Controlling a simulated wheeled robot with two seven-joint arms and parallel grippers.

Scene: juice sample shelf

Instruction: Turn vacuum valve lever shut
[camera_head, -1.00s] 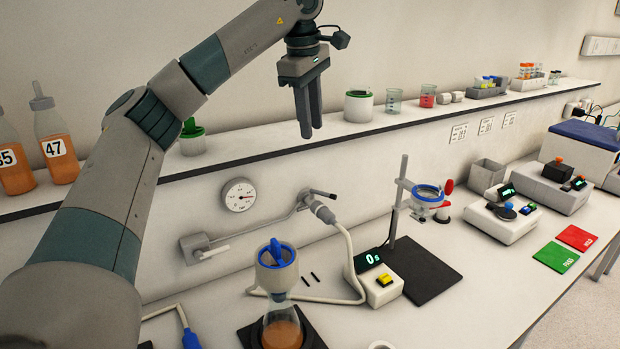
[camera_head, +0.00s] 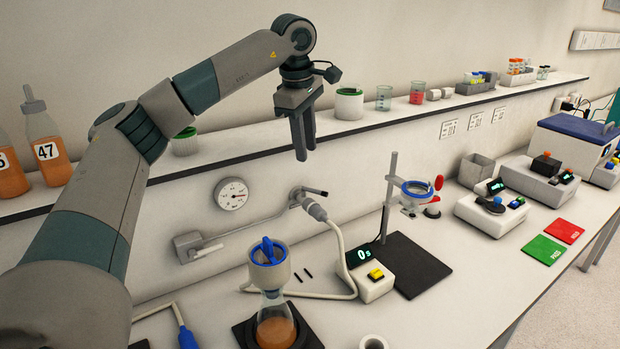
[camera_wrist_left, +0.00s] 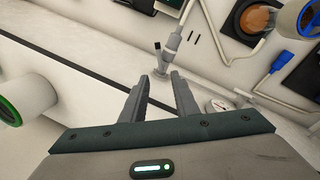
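The vacuum valve lever (camera_head: 314,191) is a short dark-tipped bar on the wall pipe's end. It sticks out to the right, above the grey hose connector (camera_head: 314,208). In the left wrist view the lever's black tip (camera_wrist_left: 157,46) shows just beyond the fingertips, beside the connector (camera_wrist_left: 174,42). My left gripper (camera_head: 304,152) hangs with its fingers down, above the lever and apart from it. Its fingers are parted and empty, as the left wrist view (camera_wrist_left: 160,78) shows. My right gripper is not in view.
A round gauge (camera_head: 232,193) is on the wall left of the valve. The shelf (camera_head: 255,142) runs behind my gripper. A pale hose (camera_head: 345,250) drops towards a flask of orange liquid (camera_head: 275,331) with a blue-topped funnel (camera_head: 268,265). A timer box (camera_head: 372,286) stands right of it.

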